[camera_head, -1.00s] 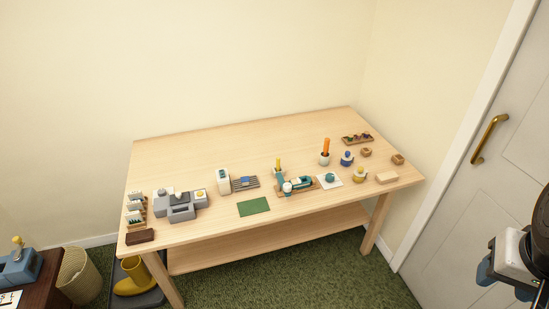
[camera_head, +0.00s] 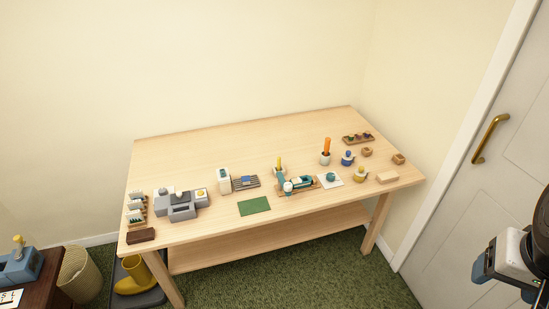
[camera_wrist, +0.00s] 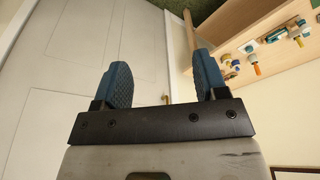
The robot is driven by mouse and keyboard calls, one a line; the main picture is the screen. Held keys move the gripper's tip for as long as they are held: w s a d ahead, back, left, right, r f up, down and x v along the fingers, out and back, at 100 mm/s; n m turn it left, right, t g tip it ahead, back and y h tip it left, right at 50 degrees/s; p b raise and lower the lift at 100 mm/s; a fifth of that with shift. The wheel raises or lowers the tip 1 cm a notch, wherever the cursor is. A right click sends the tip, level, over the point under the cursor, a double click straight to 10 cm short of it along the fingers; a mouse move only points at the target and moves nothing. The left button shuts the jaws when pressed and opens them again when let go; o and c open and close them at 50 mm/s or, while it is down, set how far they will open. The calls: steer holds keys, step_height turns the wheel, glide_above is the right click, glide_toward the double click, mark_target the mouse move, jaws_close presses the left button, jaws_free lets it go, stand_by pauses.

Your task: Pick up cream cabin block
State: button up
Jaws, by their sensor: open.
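My gripper (camera_wrist: 162,75) is open and empty in the wrist view, with its two blue fingers spread in front of a pale door. In the head view, part of my gripper (camera_head: 484,266) shows at the right edge, well away from the table. A small pale tan block (camera_head: 387,177) lies near the table's front right corner. A teal toy boat (camera_head: 302,183) with small pale parts sits on a wooden base right of centre. Which of these pale pieces is the cream cabin block is too small to tell.
The wooden table (camera_head: 240,145) has a clear back half. A green mat (camera_head: 254,206), a grey machine (camera_head: 181,206), a pot with an orange stick (camera_head: 325,155) and several small items stand along its front and right. The door (camera_head: 500,180) is beside my arm.

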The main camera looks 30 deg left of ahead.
steer(key=w+a+f+m+t+y, duration=0.1)
steer(key=w+a+f+m+t, duration=0.15)
steer(key=w+a+m, duration=0.5)
steer(key=w+a+f+m+t+y, duration=0.15)
steer(key=w+a+f, duration=0.25)
steer(key=w+a, duration=0.75)
steer(key=w+a+f+m+t+y, duration=0.1)
steer(key=w+a+f+m+y, duration=0.3)
steer(key=w+a, duration=0.6)
steer(key=m+t+y, duration=0.2)
steer(key=m+t, duration=0.1)
steer(key=m, duration=1.2)
glide_toward(246, 180)
steer(key=shift+x, duration=1)
steer(key=shift+w, duration=0.1)
